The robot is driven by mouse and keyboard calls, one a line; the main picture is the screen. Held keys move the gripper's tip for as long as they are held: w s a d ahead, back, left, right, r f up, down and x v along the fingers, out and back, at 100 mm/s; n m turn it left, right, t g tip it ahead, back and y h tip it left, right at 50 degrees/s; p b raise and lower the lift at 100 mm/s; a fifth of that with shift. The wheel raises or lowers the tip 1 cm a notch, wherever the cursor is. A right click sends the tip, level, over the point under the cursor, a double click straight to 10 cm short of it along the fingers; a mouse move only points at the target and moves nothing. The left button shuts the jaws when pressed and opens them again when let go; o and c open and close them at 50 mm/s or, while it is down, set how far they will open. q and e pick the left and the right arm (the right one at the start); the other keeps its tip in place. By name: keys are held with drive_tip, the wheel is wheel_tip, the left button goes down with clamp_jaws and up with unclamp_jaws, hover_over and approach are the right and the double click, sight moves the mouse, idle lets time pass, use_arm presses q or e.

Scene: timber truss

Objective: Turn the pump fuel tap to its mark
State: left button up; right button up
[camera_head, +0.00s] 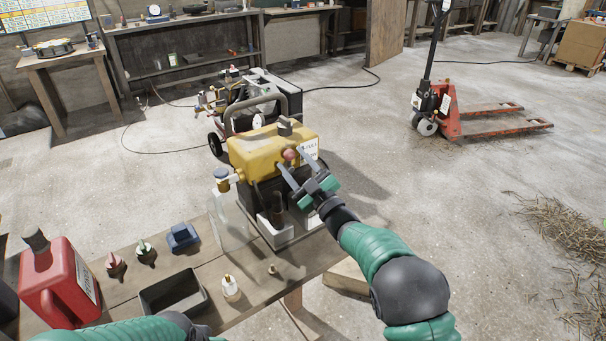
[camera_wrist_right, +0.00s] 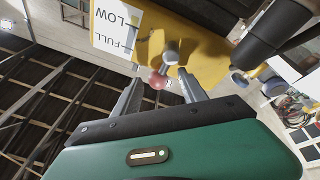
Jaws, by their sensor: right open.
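The yellow pump (camera_head: 262,150) stands at the far end of the wooden bench, with a dark lower body. Its fuel tap (camera_head: 290,155) has a red knob on the near face, beside a white label. In the right wrist view the red knob (camera_wrist_right: 157,79) sits on a metal stem, and the label (camera_wrist_right: 117,25) reads FULL and LOW. My right gripper (camera_head: 284,174) is open, with its two fingers at either side of the knob; I cannot tell whether they touch it. It also shows in the right wrist view (camera_wrist_right: 158,88). My left gripper is not clearly in view; only my left arm shows at the bottom.
On the bench (camera_head: 208,268) are a red fuel can (camera_head: 62,283), a dark tray (camera_head: 174,294), a blue item (camera_head: 183,237) and several small fittings. A wheeled machine (camera_head: 250,95) stands behind the pump. An orange pallet jack (camera_head: 480,115) stands at the right on open floor.

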drive_tip(key=p+v, duration=0.2)
drive_tip(key=v, duration=1.4)
drive_tip(key=shift+s+d+f+p, duration=0.15)
drive_tip(key=shift+d+f+p, duration=0.1)
drive_tip(key=shift+p, duration=0.15)
drive_tip(key=s+d+f+m+g+h, duration=0.2)
drive_tip(key=d+f+m+g+h, duration=0.2)
drive_tip(key=d+f+m+h, duration=0.5)
drive_tip(key=s+d+f+m+g+h, duration=0.25)
drive_tip(key=s+g, duration=0.25)
drive_tip(key=s, duration=0.7)
drive_tip(key=s+d+f+m+g+h, duration=0.1)
drive_tip(key=s+d+f+m+g, duration=0.3)
drive_tip(key=s, duration=0.7)
wheel_tip(320, 180, up, 28)
drive_tip(key=s+a+n+g+p, duration=0.1)
drive_tip(key=s+a+p, duration=0.1)
drive_tip(key=p, duration=2.4)
drive_tip(key=shift+s+r+g+p, duration=0.15)
drive_tip(key=shift+s+g+p, duration=0.1)
drive_tip(key=shift+g+p, duration=0.1)
